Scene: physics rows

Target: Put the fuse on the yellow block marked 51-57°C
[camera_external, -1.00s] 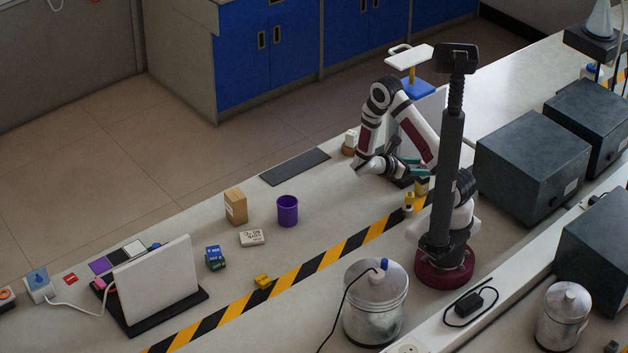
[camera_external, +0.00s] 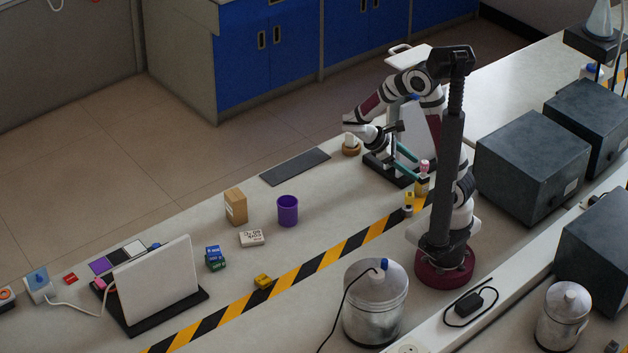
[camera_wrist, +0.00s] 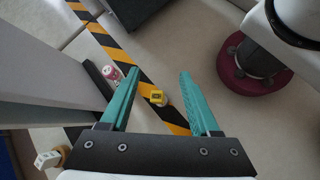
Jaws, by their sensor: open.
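My gripper (camera_wrist: 158,74) is open and empty. Its teal fingers also show in the external view (camera_external: 406,158), in front of the upright white board. A small pink-and-white cylinder (camera_wrist: 111,73), possibly the fuse, is beside the left finger in the wrist view. In the external view its pink top (camera_external: 424,165) shows above a pale yellowish piece (camera_external: 422,186); I cannot tell if they touch. A small yellow block (camera_external: 409,198) stands by the striped tape; it shows between the fingers in the wrist view (camera_wrist: 157,97). Another yellow block (camera_external: 263,281) lies farther left. I cannot read their markings.
The upright board (camera_external: 421,129) on its black base (camera_external: 386,171) stands close to my gripper. A white piece on a round brown base (camera_external: 351,150) is left of it. A purple cup (camera_external: 288,211), a brown box (camera_external: 236,207) and a metal canister (camera_external: 375,305) stand farther off.

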